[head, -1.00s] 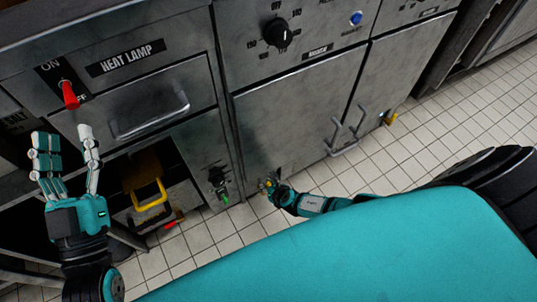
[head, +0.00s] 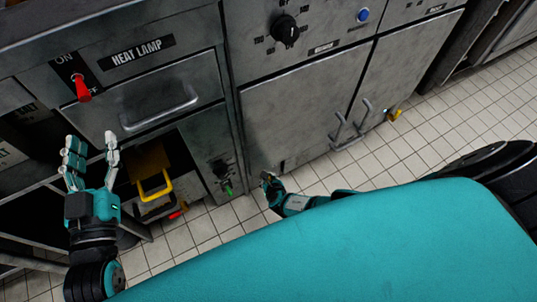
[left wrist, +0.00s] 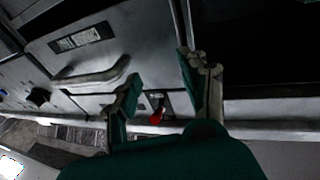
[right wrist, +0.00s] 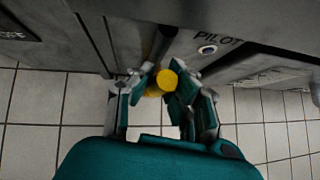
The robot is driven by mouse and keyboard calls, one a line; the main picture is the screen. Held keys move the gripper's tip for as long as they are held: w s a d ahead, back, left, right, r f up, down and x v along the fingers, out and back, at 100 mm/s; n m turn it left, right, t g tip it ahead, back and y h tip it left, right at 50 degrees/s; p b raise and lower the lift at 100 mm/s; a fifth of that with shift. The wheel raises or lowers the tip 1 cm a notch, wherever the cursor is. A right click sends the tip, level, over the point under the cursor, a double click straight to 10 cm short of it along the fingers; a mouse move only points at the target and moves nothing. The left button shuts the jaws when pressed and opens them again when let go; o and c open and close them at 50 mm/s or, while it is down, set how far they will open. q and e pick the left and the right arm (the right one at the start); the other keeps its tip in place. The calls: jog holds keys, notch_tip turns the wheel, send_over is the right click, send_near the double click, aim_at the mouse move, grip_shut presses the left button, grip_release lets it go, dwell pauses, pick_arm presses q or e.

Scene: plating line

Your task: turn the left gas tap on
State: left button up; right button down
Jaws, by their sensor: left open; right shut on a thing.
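The left gas tap, with a yellow handle (right wrist: 166,79), sits low at the front of the cabinet in the right wrist view. A dark pipe runs up from it, and a small round pilot light (right wrist: 207,50) beside the word PILOT is to its right. My right gripper (right wrist: 172,92) is shut on the yellow handle, its fingers on both sides. In the head view my right gripper (head: 270,178) is at the cabinet's lower left corner and hides the tap. My left gripper (head: 92,148) is open and empty, below the heat lamp switch.
The red heat lamp switch (head: 82,88) and a drawer handle (head: 160,110) are near my left gripper. A black knob (head: 285,29) is on the panel above the cabinet doors. Another yellow tap (head: 396,115) is at the far right. The tiled floor (head: 400,155) in front is clear.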

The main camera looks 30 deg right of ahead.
jog(key=shift+s+a, duration=0.1)
jog(key=shift+a, duration=0.45)
jog(key=c, duration=1.2)
grip_release()
jog(key=shift+d, duration=0.2)
jog(key=v, duration=1.2)
